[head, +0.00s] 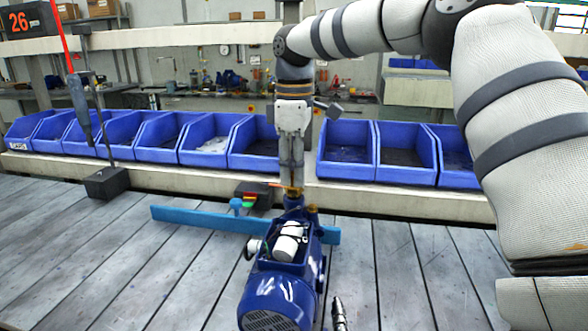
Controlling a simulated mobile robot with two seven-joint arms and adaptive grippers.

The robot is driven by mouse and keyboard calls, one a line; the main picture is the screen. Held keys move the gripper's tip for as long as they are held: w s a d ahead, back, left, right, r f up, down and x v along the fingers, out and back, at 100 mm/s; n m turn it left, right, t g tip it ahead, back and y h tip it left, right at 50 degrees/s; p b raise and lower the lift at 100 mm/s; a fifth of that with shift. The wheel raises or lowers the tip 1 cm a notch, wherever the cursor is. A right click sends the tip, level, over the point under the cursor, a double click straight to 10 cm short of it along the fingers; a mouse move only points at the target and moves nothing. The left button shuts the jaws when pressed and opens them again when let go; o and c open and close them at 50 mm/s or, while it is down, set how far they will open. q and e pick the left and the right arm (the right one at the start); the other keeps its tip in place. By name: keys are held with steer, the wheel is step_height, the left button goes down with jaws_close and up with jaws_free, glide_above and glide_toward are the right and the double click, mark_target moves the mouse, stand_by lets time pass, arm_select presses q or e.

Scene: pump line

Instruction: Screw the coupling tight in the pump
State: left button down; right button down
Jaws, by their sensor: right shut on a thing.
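The blue pump (270,285) stands on the grey plank table, with its motor end toward me and a white part on top. My right gripper (291,183) points straight down over the far end of the pump. Its fingers are together, shut on the small brass-coloured coupling (293,196) at the pump's top port. The fingertips hide part of the coupling, and I cannot tell how deep it sits in the port. My left gripper is not in view.
A blue bar (190,218) lies across the table behind the pump. A small dark box (253,196) with coloured parts stands near it. A metal fitting (339,314) is right of the pump. Blue bins (346,168) line the back. A tool hangs from a stand (107,183) at left.

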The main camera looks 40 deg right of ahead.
steer(key=shift+f, duration=0.2)
steer(key=c, duration=1.4)
jaws_free()
steer(key=shift+r, duration=0.1)
steer(key=shift+r, duration=2.9)
step_height(320, 180, up, 8)
steer(key=shift+f, duration=0.25)
